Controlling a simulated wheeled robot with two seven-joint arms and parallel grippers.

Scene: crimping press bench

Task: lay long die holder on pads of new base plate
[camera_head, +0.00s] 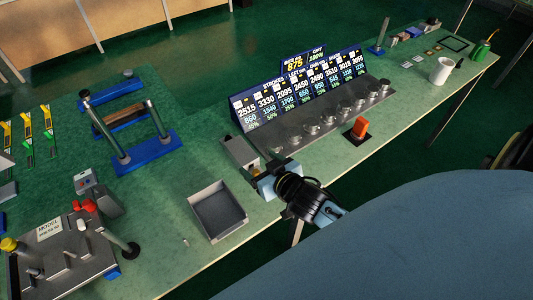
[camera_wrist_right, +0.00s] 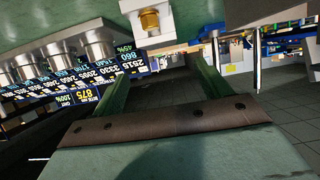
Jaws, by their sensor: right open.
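A grey metal block (camera_head: 238,150) stands on the green bench just beyond my right gripper. I cannot tell for sure whether it is the long die holder. My right gripper (camera_head: 262,178) is open, beside this block. In the right wrist view, a pale block with a brass fitting (camera_wrist_right: 148,20) shows at the top, close to the gripper, and I see nothing between the jaws. I cannot make out the base plate's pads. My left gripper is out of view.
An empty grey tray (camera_head: 217,212) lies left of my right gripper. A sign of numbers (camera_head: 300,87) stands behind a row of metal cups (camera_head: 345,108). An orange part (camera_head: 360,128) is to the right. A machine labelled MODEL (camera_head: 60,250) fills the lower left.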

